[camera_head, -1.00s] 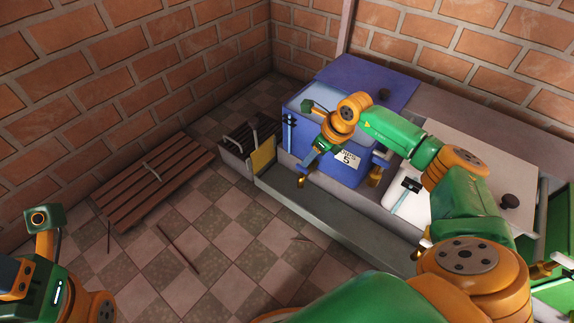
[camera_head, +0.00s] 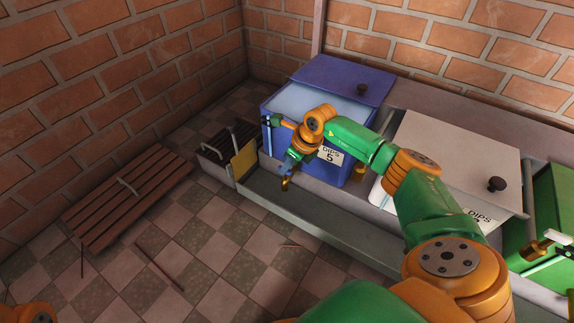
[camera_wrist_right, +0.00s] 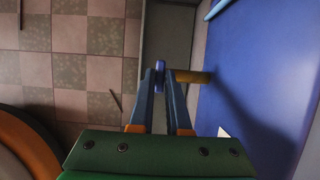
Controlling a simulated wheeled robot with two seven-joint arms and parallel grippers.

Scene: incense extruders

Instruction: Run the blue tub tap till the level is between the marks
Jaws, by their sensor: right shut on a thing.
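The blue tub (camera_head: 335,173) stands against the back wall with a "DIPS 5" label on its front. Its blue lid (camera_head: 335,75) is off the opening, towards the back, and pale contents (camera_head: 300,101) show inside. My right gripper (camera_head: 286,181) is low at the tub's front. In the wrist view its fingers (camera_wrist_right: 161,82) are shut on the tap's blue handle (camera_wrist_right: 160,70), beside the brass tap body (camera_wrist_right: 193,77). A light blue tube (camera_wrist_right: 217,8) shows at that view's top edge. I cannot make out the level marks. My left gripper is out of view.
A pale tub (camera_head: 455,150) and a green tub (camera_head: 555,200) stand to the right. A grey trough (camera_head: 320,228) runs below the tubs. A yellow panel (camera_head: 244,160) is left of the blue tub. A slatted wooden rack (camera_head: 130,195) lies on the tiled floor.

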